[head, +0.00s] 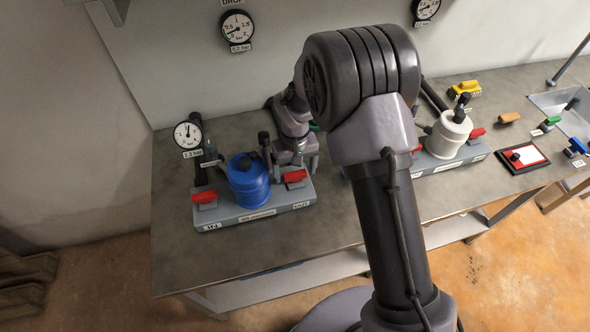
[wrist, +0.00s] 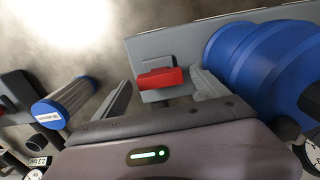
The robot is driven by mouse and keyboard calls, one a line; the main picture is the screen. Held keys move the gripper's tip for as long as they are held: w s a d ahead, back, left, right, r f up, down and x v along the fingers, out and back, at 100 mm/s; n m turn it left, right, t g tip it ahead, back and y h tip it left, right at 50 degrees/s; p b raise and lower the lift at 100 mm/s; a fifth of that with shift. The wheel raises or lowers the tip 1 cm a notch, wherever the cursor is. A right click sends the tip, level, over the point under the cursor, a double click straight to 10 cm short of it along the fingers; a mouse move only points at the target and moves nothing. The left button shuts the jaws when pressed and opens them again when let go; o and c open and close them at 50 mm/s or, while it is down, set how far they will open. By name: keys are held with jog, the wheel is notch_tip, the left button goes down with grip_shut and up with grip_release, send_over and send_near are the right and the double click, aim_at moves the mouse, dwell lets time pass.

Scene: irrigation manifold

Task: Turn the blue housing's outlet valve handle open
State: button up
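The blue housing (head: 249,184) stands upright on a grey base block (head: 258,213) on the bench. A red valve handle (head: 295,176) is at the block's right end, and another red handle (head: 205,197) is at its left end. My gripper (head: 294,164) is over the right-end handle. In the wrist view, that red handle (wrist: 160,78) shows between the two fingers of my gripper (wrist: 163,80), with gaps on both sides. The fingers are open and appear not to touch it. The blue housing (wrist: 265,62) is to its right there. The small end labels are hard to read.
A pressure gauge (head: 187,134) stands behind the block's left end. A blue-capped filter cartridge (wrist: 66,103) lies to the left in the wrist view. A white housing (head: 449,134) with red handles stands farther right. Bare bench (head: 190,255) lies in front of the blue housing's block.

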aim_at(295, 174)
notch_tip(295, 174, up, 17)
jog(key=p, duration=0.5)
jog(key=shift+r, duration=0.2)
jog(key=s+d+r+m+t+y+b, duration=0.1)
jog(key=s+d+r+m+t+b, duration=0.15)
jog(key=s+d+r, duration=0.4)
jog(key=s+d+r+m+t+y+b, duration=0.1)
jog(key=s+d+r+m+b, duration=0.2)
jog(key=s, duration=0.6)
jog(key=s+d+f+m+t+b, duration=0.1)
jog(key=s+m+t+b, duration=0.1)
jog(key=s, duration=0.6)
jog(key=shift+s+b, duration=0.3)
jog(key=shift+s, duration=0.1)
